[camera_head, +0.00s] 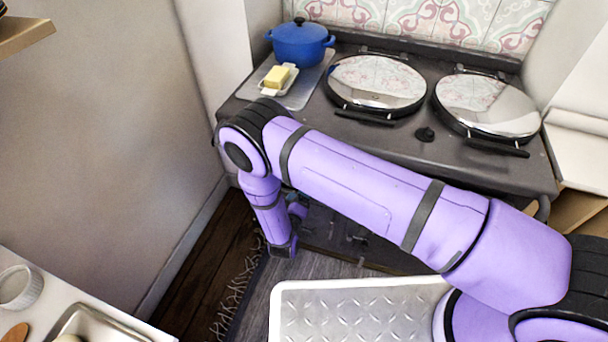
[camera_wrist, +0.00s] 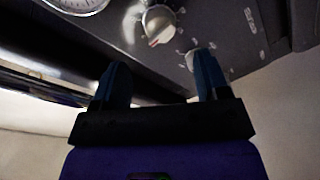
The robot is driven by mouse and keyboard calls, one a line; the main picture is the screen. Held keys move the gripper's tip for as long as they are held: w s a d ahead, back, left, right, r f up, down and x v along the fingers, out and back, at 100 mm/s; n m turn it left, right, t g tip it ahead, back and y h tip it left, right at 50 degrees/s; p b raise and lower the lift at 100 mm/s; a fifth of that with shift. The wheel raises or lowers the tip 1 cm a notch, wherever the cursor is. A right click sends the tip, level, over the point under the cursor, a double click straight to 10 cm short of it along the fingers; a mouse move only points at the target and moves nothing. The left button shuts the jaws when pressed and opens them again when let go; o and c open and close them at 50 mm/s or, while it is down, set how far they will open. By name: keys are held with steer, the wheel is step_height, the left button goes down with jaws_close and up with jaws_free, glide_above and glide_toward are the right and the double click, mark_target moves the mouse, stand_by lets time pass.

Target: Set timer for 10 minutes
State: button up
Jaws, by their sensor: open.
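In the wrist view, a round silver knob (camera_wrist: 158,24) with a reddish mark sits on the dark stove front panel (camera_wrist: 215,30), with pale markings around it. It may be the timer; the markings are too small to read. My gripper (camera_wrist: 160,75) is open and empty. Its two dark fingers point toward the panel, and the knob lies beyond the gap between the tips, apart from them. A second small pale knob (camera_wrist: 190,60) shows beside the right fingertip, partly hidden by it. In the head view, my purple arm bends down in front of the stove and hides the knobs.
A round gauge (camera_wrist: 80,3) is on the panel. A shiny rail (camera_wrist: 50,85) runs at the left of the wrist view. The stove top (camera_head: 400,140) carries two round lids (camera_head: 375,82), a blue pot (camera_head: 300,42) and butter (camera_head: 277,77). A counter (camera_head: 60,275) stands at lower left.

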steer(key=x, duration=0.7)
steer(key=shift+w, duration=0.35)
steer(key=c, duration=0.9)
